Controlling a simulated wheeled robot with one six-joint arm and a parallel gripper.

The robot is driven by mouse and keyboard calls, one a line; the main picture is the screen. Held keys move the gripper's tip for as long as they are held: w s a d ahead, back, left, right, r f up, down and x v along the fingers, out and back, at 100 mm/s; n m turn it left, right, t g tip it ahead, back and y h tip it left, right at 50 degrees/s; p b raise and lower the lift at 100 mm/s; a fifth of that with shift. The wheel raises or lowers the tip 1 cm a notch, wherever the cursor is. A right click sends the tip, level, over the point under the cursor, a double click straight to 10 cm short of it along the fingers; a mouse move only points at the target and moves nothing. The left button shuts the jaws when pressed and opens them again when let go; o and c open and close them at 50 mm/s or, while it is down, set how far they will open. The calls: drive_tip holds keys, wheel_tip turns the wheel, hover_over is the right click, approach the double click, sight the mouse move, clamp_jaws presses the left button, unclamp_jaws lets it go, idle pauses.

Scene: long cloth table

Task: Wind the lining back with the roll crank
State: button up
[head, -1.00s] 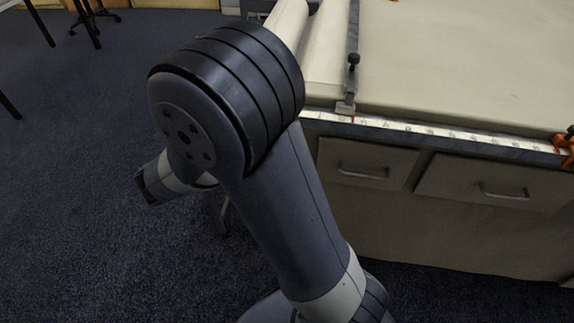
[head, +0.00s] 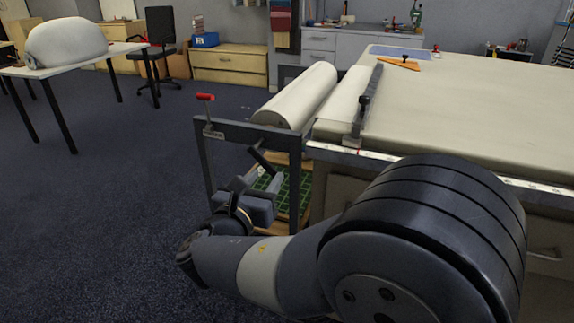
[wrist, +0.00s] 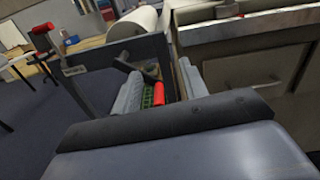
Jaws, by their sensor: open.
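The white lining roll (head: 299,97) lies in a dark metal frame (head: 245,131) at the table's left end. A pale strip (head: 342,95) lies beside it on the table edge. The crank's dark arm (head: 264,160) sticks out from the frame's near side; in the wrist view its red grip (wrist: 160,94) shows between my fingers. My gripper (head: 257,190) is open in front of the frame, its fingers (wrist: 158,88) on either side of the grip in that picture. Whether they touch it cannot be told. In the head view the grip is hidden.
A red-handled lever (head: 205,98) stands on the frame's left corner, also in the wrist view (wrist: 42,28). A dark bar (head: 367,105) crosses the cloth table (head: 470,105).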

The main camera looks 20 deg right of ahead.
drive_tip(key=b+x, duration=0.2)
drive_tip(key=x, duration=0.7)
drive_tip(key=shift+w+d, duration=0.25)
drive_tip(key=shift+w, duration=0.05)
clamp_jaws()
idle(0.7)
drive_tip(key=c, duration=0.8)
unclamp_jaws()
drive_tip(key=shift+c, duration=0.2)
drive_tip(key=o, duration=0.8)
drive_tip(key=shift+o, duration=0.2)
drive_tip(key=shift+s+a, duration=0.1)
